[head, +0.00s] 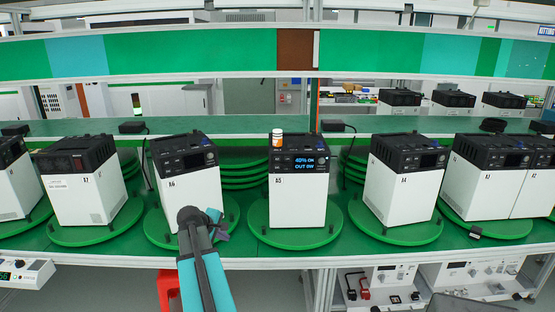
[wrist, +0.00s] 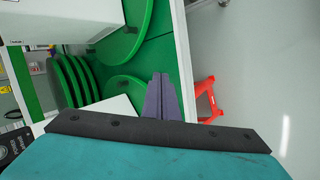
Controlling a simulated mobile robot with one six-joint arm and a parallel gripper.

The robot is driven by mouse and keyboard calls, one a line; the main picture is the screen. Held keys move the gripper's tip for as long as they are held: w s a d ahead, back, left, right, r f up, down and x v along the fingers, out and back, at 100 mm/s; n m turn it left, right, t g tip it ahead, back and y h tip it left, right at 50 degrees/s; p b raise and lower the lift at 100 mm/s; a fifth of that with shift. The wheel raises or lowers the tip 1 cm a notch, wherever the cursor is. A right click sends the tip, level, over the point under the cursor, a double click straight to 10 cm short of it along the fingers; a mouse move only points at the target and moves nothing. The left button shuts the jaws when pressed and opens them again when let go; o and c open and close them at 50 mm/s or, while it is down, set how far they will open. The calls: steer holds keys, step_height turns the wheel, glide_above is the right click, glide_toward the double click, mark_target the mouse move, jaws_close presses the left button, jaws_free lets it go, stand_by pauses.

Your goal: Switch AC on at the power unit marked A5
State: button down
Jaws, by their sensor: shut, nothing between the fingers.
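The power unit marked A5 (head: 297,200) stands upright on a round green turntable (head: 262,236) in the middle of the head view. It has a white body and a black top part. Its display (head: 305,163) is lit and reads "40% ON" and "OUT 0W". Its separate buttons are too small to make out. My gripper (head: 222,236) is left of A5, in front of the A6 unit's turntable, and apart from A5. In the wrist view its purple fingers (wrist: 161,98) are together and empty. A5 cannot be told for sure in the wrist view.
An orange and white bottle (head: 277,139) stands at A5's top left. Unit A6 (head: 190,195) is to the left, partly behind my arm, and unit A4 (head: 402,195) to the right, each on a turntable. A red stool (wrist: 207,99) is below the table edge. Stacked green discs (wrist: 75,80) lie behind.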

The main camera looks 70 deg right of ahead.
steer(key=s+d+r+g+h+p, duration=0.1)
steer(key=s+d+r, duration=0.6)
steer(key=r, duration=0.4)
steer(key=s+d+r+g+h+p, duration=0.1)
steer(key=s+d+r, duration=0.5)
steer(key=r, duration=0.6)
steer(key=s+h, duration=0.1)
steer(key=s, duration=0.1)
steer(key=shift+s+d+m, duration=0.35)
steer(key=shift+m, duration=0.05)
steer(key=shift+d, duration=0.1)
glide_toward(281, 163)
steer(key=shift+s+f, duration=1.2)
steer(key=shift+f, duration=0.15)
steer(key=shift+w+d+b, duration=0.25)
steer(key=shift+d, duration=0.4)
steer(key=shift+w+d+b, duration=0.2)
steer(key=shift+w+d, duration=0.05)
steer(key=shift+d, duration=0.35)
steer(key=shift+w+d, duration=0.3)
steer(key=shift+d, duration=0.4)
steer(key=shift+s+a, duration=0.3)
steer(key=shift+a, duration=0.4)
